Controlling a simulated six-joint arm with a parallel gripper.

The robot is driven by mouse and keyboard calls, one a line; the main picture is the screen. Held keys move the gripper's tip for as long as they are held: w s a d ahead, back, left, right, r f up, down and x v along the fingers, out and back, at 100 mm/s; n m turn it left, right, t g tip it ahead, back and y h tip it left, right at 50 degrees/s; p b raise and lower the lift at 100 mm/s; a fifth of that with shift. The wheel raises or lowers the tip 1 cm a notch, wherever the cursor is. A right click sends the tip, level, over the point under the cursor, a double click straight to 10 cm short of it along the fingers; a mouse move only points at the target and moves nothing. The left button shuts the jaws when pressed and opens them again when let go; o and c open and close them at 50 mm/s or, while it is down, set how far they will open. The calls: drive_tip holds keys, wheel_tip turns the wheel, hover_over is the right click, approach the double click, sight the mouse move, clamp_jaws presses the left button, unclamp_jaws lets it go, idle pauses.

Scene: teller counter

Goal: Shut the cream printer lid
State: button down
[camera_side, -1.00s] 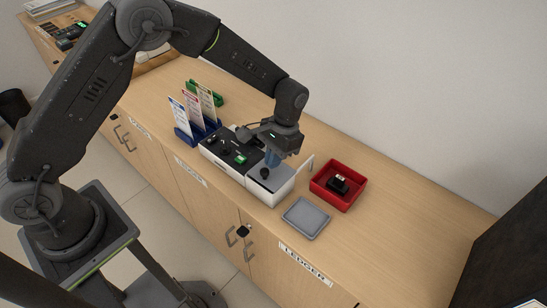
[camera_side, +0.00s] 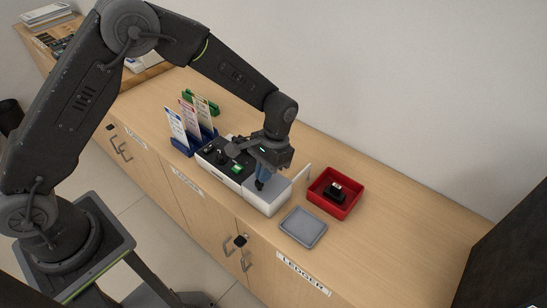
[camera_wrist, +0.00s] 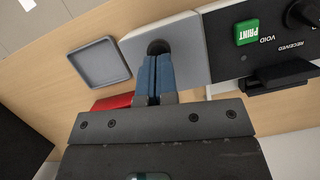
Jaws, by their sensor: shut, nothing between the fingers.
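The printer (camera_side: 258,201) is a pale box on the counter, with a black control panel (camera_side: 218,158) at its left. The wrist view also shows its green PRINT button (camera_wrist: 247,32). A thin pale upright panel (camera_side: 304,176), seen almost edge-on, stands at its right rear and looks like the raised lid. The light grey top section (camera_wrist: 186,38) has a dark round spot (camera_wrist: 158,46). My gripper (camera_side: 260,187) is shut and empty, its blue fingertips pointing down at this section beside the dark spot. Whether they touch it, I cannot tell.
A red tray (camera_side: 350,208) holding a black item stands right of the printer. A flat grey tray (camera_side: 303,227) lies in front of it. A blue rack (camera_side: 182,146) with upright cards stands left. Bare counter lies at far right.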

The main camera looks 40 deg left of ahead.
drive_tip(key=w, duration=0.3)
drive_tip(key=w+r, duration=0.1)
drive_tip(key=shift+w+d+r, duration=0.1)
drive_tip(key=shift+w+d, duration=0.05)
drive_tip(key=shift+d, duration=0.2)
drive_tip(key=v, duration=0.9)
hover_over(269, 183)
drive_tip(key=w, duration=0.2)
wheel_tip(269, 183, down, 9)
drive_tip(key=shift+s+f, duration=0.1)
drive_tip(key=shift+f, duration=0.05)
drive_tip(key=shift+s+a+f, duration=0.1)
drive_tip(key=shift+s+f, duration=0.05)
drive_tip(key=shift+s, duration=0.55)
drive_tip(key=shift+s+f, duration=0.1)
drive_tip(key=shift+s, duration=0.9)
